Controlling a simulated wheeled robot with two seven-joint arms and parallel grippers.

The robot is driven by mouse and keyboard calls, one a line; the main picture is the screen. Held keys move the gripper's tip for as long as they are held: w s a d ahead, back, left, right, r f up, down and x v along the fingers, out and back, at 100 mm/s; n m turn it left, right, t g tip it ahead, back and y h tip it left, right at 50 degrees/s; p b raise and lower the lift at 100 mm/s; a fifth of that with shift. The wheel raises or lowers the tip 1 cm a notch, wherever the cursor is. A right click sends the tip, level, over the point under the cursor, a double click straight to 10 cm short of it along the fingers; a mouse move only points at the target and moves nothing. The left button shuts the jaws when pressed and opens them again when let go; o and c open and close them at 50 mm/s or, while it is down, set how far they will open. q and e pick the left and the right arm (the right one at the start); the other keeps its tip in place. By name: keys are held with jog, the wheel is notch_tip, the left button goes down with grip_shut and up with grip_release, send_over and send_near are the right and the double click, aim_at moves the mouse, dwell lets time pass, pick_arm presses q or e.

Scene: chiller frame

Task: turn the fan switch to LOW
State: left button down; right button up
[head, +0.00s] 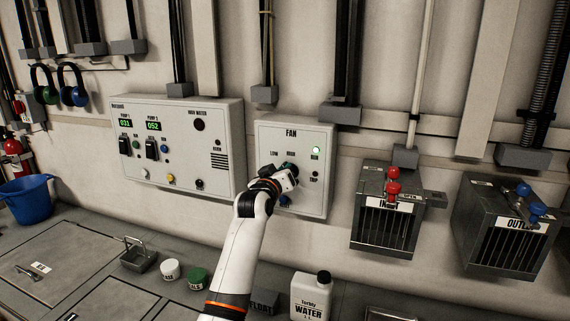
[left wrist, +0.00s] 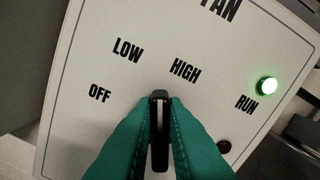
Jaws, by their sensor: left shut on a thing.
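The fan panel (head: 262,135) is a pale grey box on the wall, with its labels also in the left wrist view. The black fan switch (left wrist: 160,128) stands on it below the words LOW (left wrist: 127,50) and HIGH (left wrist: 185,70); OFF (left wrist: 99,93) is at the left. My left gripper (head: 286,172) is at the panel, its teal fingers (left wrist: 159,140) shut on the switch from both sides. The switch's tip points between LOW and HIGH. The RUN lamp (left wrist: 267,86) glows green. My right gripper is not in view.
A larger control panel (head: 190,145) is left of the fan panel. Two metal boxes with red (head: 393,180) and blue (head: 530,200) handles are at the right. A white water jug (head: 310,297) and two small tubs (head: 170,271) stand on the bench below.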

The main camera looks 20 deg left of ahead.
pick_arm(q)
jog(key=shift+a+f+n+p, duration=0.1)
jog(key=shift+n+p, duration=0.5)
jog(key=shift+n, duration=0.3)
jog(key=shift+a+f+n+p, duration=0.1)
jog(key=shift+n+p, duration=0.45)
jog(key=shift+n, duration=0.35)
jog(key=c, duration=1.5)
grip_release()
jog(key=shift+o, duration=0.2)
jog(key=shift+s, duration=0.1)
jog(key=s+b, duration=0.1)
jog(key=s, duration=1)
jog(key=shift+s+a, duration=0.25)
jog(key=shift+s, duration=0.15)
